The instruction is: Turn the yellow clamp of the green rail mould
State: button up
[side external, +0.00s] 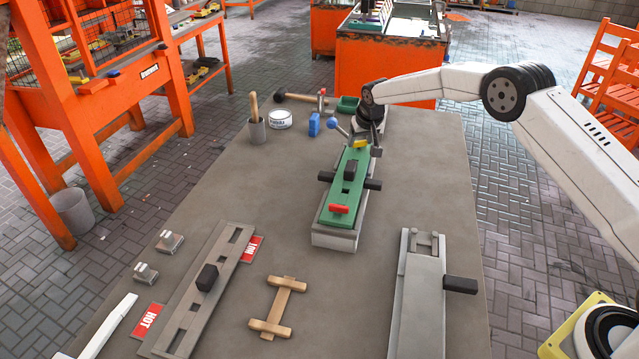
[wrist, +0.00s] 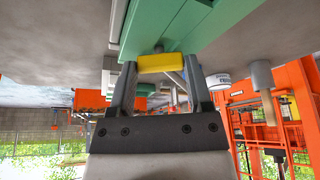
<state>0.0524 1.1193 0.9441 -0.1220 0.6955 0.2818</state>
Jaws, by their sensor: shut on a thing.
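The green rail mould (side external: 345,185) lies on a grey base on the table, and its green body fills the top of the wrist view (wrist: 185,25). The yellow clamp (wrist: 162,62) is at the mould's far end and shows small in the side view (side external: 360,142). My gripper (wrist: 160,72) has its two fingers at either end of the yellow clamp and is shut on it. In the side view my gripper (side external: 368,136) partly covers that far end. A red clamp (side external: 339,209) sits at the mould's near end, lying across it.
A grey mould (side external: 418,300) stands at front right, and a long grey-brown mould (side external: 208,290) with red HOT labels at front left. A wooden piece (side external: 277,308) lies between them. A tin (side external: 280,119), a cup (side external: 257,132) and a blue item (side external: 314,125) stand behind the green mould.

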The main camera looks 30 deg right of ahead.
jog(key=shift+w+a+m+g+h, duration=0.1)
jog(key=shift+m+g+h, duration=0.3)
jog(key=shift+m, duration=1.05)
jog(key=shift+a+m+g+h, duration=0.15)
jog(key=shift+m+h, duration=0.35)
jog(key=shift+m, duration=0.95)
jog(key=shift+d, duration=0.1)
jog(key=o, duration=1.3)
jog(key=shift+r, duration=0.15)
jog(key=v, duration=0.7)
jog(key=shift+r, duration=0.2)
